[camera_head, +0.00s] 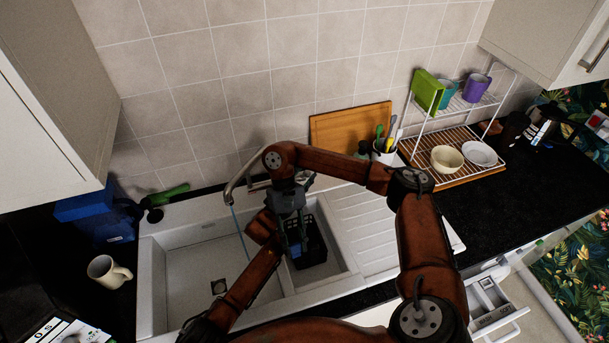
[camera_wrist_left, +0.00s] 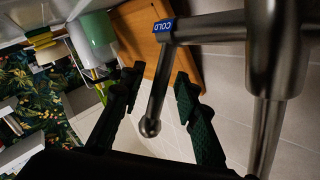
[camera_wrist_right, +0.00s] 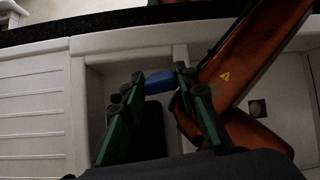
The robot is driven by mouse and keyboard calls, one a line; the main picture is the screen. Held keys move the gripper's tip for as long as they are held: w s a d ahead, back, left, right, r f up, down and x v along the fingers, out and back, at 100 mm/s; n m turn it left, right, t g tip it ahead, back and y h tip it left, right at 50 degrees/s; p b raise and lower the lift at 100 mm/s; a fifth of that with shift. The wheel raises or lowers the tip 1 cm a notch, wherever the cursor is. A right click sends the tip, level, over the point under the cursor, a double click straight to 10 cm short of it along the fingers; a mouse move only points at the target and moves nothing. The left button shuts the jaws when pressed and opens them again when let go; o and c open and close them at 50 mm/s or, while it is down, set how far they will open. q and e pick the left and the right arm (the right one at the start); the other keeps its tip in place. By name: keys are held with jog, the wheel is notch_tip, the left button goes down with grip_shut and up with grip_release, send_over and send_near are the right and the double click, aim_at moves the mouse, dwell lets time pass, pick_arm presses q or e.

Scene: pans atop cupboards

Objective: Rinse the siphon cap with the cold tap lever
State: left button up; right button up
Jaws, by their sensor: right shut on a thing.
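My right gripper (camera_head: 299,243) points down over the small basin. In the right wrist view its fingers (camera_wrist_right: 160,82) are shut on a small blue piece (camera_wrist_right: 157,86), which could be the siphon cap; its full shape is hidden. The cold tap lever (camera_wrist_left: 154,105), a grey metal rod with a blue COLD label (camera_wrist_left: 165,27), shows in the left wrist view. My left gripper (camera_wrist_left: 155,85) is open, with a finger on either side of the lever and gaps to it. In the head view the left gripper is mostly hidden behind my right arm.
A thin blue line runs from the tap spout (camera_head: 238,181) into the large basin (camera_head: 190,280). A black basket (camera_head: 318,245) stands in the small basin. A mug (camera_head: 104,271) stands left of the sink, a dish rack (camera_head: 470,165) right. My arms cross closely above the sink.

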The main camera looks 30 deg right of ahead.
pick_arm(q)
jog(key=shift+c, duration=0.6)
grip_shut()
